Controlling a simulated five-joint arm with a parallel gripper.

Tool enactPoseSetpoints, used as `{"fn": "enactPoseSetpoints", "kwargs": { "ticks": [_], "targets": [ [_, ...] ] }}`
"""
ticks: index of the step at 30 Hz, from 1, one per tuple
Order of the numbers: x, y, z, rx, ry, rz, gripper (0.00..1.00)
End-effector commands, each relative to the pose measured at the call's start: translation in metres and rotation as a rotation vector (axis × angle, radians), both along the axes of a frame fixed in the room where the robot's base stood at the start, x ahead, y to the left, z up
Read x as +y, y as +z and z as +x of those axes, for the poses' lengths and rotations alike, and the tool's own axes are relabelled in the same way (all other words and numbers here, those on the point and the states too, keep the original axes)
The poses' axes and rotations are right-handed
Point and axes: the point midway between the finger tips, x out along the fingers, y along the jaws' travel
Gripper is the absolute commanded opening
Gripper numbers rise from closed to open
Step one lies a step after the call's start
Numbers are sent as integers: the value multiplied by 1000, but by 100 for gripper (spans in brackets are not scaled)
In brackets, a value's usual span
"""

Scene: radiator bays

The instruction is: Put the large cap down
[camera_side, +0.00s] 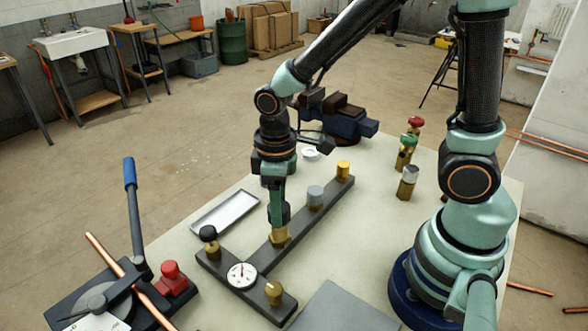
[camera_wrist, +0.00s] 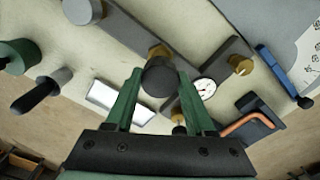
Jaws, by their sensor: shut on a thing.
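The large cap is a dark round cap (camera_wrist: 160,77) between my fingertips in the wrist view. My gripper (camera_side: 279,216) is shut on it and points down over the dark T-shaped bar (camera_side: 262,256). A brass fitting (camera_side: 280,238) stands on the bar directly below the fingers; it also shows partly behind the cap in the wrist view (camera_wrist: 160,50). The fingers mostly hide the cap in the side view. I cannot tell whether the cap touches the fitting or is just above it.
The bar also carries a grey cap (camera_side: 315,195), a yellow cap (camera_side: 343,168), a black knob (camera_side: 208,233), a gauge (camera_side: 242,275) and a bare brass fitting (camera_side: 274,292). A pale tray (camera_side: 224,212) lies left. Brass valves (camera_side: 408,183) stand right. A blue-handled bender (camera_side: 131,190) rises front left.

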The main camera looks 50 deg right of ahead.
Motion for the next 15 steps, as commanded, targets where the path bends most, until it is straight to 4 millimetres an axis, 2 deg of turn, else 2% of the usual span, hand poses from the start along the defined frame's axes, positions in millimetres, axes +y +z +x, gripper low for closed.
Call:
{"fn": "enactPoseSetpoints", "kwargs": {
  "ticks": [11, 15],
  "targets": [
    [0, 11, 1, -1, 0, 1, 0],
    [2, 17, 14, -3, -1, 1, 0]
  ]
}}
